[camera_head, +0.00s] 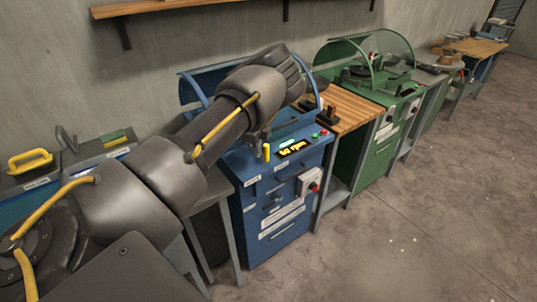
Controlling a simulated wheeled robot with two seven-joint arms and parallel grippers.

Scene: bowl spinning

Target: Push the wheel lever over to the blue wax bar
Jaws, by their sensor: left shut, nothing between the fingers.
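My left arm reaches from the lower left over the blue machine (262,200). My left gripper (262,141) points down at the machine's top, shut and empty, and shows small and dark. A small upright yellow piece (266,152) stands right by the fingertips; I cannot tell whether they touch or whether it is part of a lever. I cannot pick out the wheel lever or a blue wax bar for sure; my arm hides much of the machine's inside, under its curved guard (187,92). My right gripper is not in view.
The blue machine's top carries a yellow-and-black panel (292,147) and a few buttons (318,134). A wooden bench (345,112) and a green machine (378,140) stand to its right. A yellow-handled item (30,158) is at the left. The floor (420,220) at right is clear.

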